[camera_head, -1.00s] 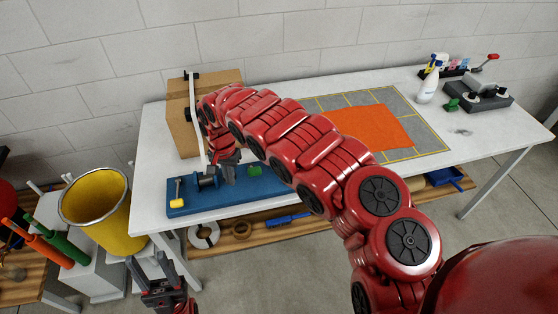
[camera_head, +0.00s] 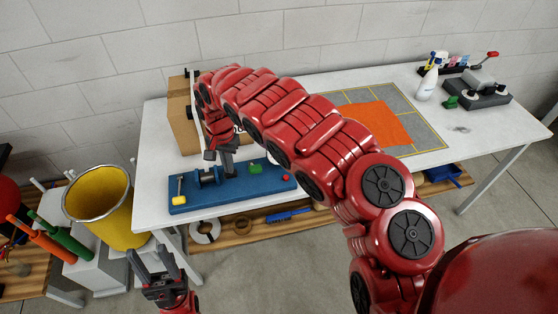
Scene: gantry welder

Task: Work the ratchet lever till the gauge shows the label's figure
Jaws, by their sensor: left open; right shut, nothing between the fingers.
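A blue base (camera_head: 235,190) lies along the front left of the table and carries a dark ratchet drum (camera_head: 207,176). A white strap (camera_head: 196,112) runs up from it along a cardboard box (camera_head: 181,122). A yellow-ended piece (camera_head: 179,199) sits at the base's left end. My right gripper (camera_head: 228,170) is shut and points down just right of the drum; whether it touches the lever cannot be told. A white plate with dark figures (camera_head: 239,129) shows partly behind my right arm; its full reading is hidden. My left gripper (camera_head: 157,252) is open and empty in front of the table.
A yellow bucket (camera_head: 98,205) stands left of the table, close to my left gripper. An orange sheet (camera_head: 376,125) lies on a gridded mat (camera_head: 425,138). A spray bottle (camera_head: 428,83) and a dark device (camera_head: 478,95) stand at the far right. My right arm crosses the table's middle.

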